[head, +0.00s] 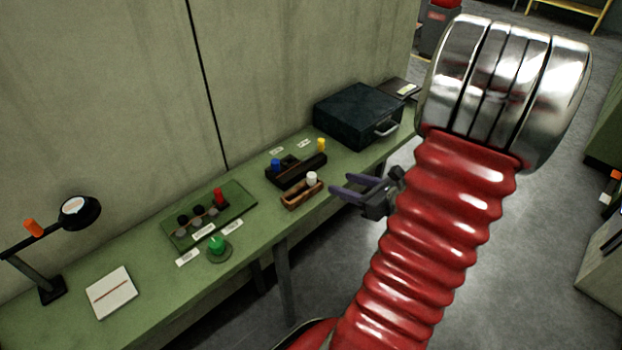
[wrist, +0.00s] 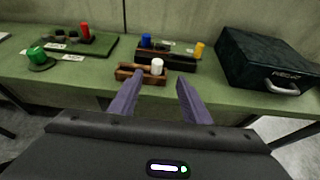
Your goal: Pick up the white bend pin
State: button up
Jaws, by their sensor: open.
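The white bend pin (head: 312,178) stands upright at the right end of a small brown wooden tray (head: 301,199) near the front edge of the green bench. In the wrist view the white pin (wrist: 157,66) shows beyond and between my fingertips, at the tray's (wrist: 128,79) right end. My gripper (head: 358,189) is open and empty, out in front of the bench edge, to the right of the tray in the head view. In the wrist view my gripper (wrist: 155,84) has its two purple fingers spread apart, short of the pin. The pin's lower part is hidden in the tray.
Behind the tray is a dark holder (head: 289,177) with a blue pin (head: 276,165) and a yellow pin (head: 321,144). A dark case (head: 358,114) stands to its right. A green board (head: 175,230) with a red pin (head: 218,196) and a green knob (head: 217,245) are left.

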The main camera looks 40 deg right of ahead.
aim_at(313, 175)
jog(key=shift+x, duration=4.35)
jog(key=shift+a, duration=0.1)
jog(key=shift+a+x, duration=0.2)
jog(key=shift+x, duration=2.4)
jog(key=shift+f, duration=0.1)
jog(key=shift+s, duration=0.1)
grip_shut()
